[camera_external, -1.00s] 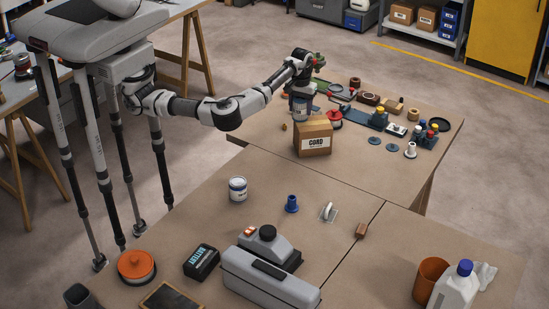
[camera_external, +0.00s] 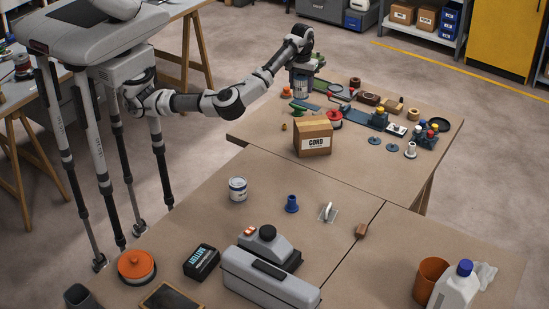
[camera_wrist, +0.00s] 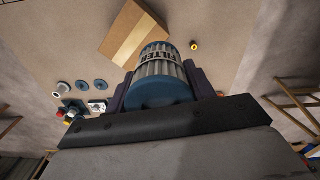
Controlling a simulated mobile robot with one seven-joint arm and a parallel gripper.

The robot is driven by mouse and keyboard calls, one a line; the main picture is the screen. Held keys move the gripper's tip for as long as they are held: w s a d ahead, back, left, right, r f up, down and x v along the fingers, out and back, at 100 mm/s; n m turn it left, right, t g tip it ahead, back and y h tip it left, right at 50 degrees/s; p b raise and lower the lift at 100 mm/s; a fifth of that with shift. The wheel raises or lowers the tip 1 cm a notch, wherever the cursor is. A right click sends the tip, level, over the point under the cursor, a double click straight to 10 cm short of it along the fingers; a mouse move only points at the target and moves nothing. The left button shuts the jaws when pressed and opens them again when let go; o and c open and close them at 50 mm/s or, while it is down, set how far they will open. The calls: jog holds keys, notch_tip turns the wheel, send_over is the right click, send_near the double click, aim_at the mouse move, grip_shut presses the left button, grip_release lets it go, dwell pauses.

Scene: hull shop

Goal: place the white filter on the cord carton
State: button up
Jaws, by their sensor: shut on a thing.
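The white filter (camera_wrist: 158,66) has a pleated white body with blue ends and a dark FILTER label. My gripper (camera_wrist: 160,84) is shut on it in the wrist view, one finger on each side. In the external view the filter (camera_external: 301,88) hangs below my gripper (camera_external: 301,80), above the back left part of the far table. The cord carton (camera_external: 313,138) is a brown box marked CORD on the far table, nearer the camera than the filter. In the wrist view the carton's taped top (camera_wrist: 130,36) lies beyond the filter and is partly hidden by it.
A red spool (camera_external: 334,120) and a green item (camera_external: 298,107) lie behind the carton. Blue-grey discs (camera_external: 375,141) and a grey spool (camera_external: 410,150) are to its right. A small yellow ring (camera_external: 284,127) lies to its left. Table is clear in front of the carton.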

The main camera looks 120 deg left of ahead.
notch_tip(320, 180, up, 10)
jog(key=shift+f+p, duration=0.25)
jog(key=shift+p, duration=0.4)
jog(key=shift+w+d+f, duration=0.5)
jog(key=shift+f, duration=2.65)
jog(key=shift+w+d+f, duration=0.45)
jog(key=shift+d+f, duration=0.1)
jog(key=shift+f, duration=2.6)
jog(key=shift+w+d+f, duration=0.5)
jog(key=shift+f, duration=2.65)
jog(key=shift+f, duration=0.1)
jog(key=o, duration=1.1)
notch_tip(320, 180, up, 12)
jog(key=shift+r+b, duration=0.1)
jog(key=shift+b, duration=0.55)
